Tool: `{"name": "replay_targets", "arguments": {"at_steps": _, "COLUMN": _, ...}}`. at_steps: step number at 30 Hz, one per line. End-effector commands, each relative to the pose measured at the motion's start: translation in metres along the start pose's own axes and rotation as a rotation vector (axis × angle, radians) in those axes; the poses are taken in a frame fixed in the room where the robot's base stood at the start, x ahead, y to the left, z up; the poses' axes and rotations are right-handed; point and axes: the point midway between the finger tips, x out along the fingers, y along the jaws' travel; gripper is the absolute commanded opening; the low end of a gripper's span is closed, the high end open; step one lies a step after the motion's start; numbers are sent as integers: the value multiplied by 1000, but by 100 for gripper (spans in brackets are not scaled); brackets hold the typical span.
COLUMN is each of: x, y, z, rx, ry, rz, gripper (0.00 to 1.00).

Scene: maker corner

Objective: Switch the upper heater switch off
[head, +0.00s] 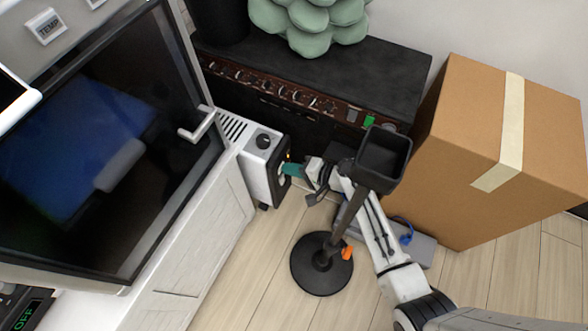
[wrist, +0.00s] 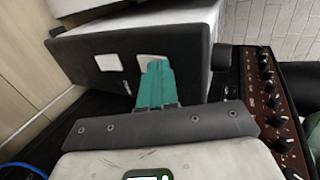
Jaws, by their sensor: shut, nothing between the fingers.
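The heater (head: 256,160) is a white box with a dark front panel, a black knob and slots on top, standing beside the white cabinet. In the wrist view its dark panel (wrist: 125,85) carries two pale switches. The lower heater switch (wrist: 108,62) is on the left, towards the floor, and uncovered. The upper heater switch (wrist: 150,60) is on the right, partly hidden by my fingertips. My gripper (head: 290,169) has teal fingers, shut and empty, at the panel; in the wrist view the fingertips (wrist: 157,66) overlap the upper switch. Contact and switch position are unclear.
A black amplifier (head: 330,75) with a row of knobs stands behind the heater. A cardboard box (head: 450,150) is at right. A black stand (head: 322,265) with a tray on top rises close to my arm. Bare floor (head: 260,270) lies in front of the heater.

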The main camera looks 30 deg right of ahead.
Motion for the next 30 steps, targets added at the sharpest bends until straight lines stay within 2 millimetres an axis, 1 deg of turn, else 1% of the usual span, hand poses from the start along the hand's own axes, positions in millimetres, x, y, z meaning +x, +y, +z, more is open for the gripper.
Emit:
{"name": "replay_targets", "arguments": {"at_steps": 3, "x": 1, "y": -1, "z": 0, "rx": -1, "ry": 0, "rz": 0, "gripper": 0}}
{"name": "replay_targets", "arguments": {"at_steps": 5, "x": 4, "y": -7, "z": 0, "rx": -1, "ry": -1, "rz": -1, "gripper": 0}}
{"name": "replay_targets", "arguments": {"at_steps": 7, "x": 6, "y": -5, "z": 0, "rx": 1, "ry": 0, "rz": 4, "gripper": 0}}
{"name": "replay_targets", "arguments": {"at_steps": 14, "x": 5, "y": -6, "z": 0, "rx": 0, "ry": 0, "rz": 3, "gripper": 0}}
{"name": "replay_targets", "arguments": {"at_steps": 24, "x": -1, "y": -19, "z": 0, "rx": 0, "ry": 0, "rz": 3, "gripper": 0}}
{"name": "replay_targets", "arguments": {"at_steps": 30, "x": -1, "y": -20, "z": 0, "rx": 0, "ry": 0, "rz": 3, "gripper": 0}}
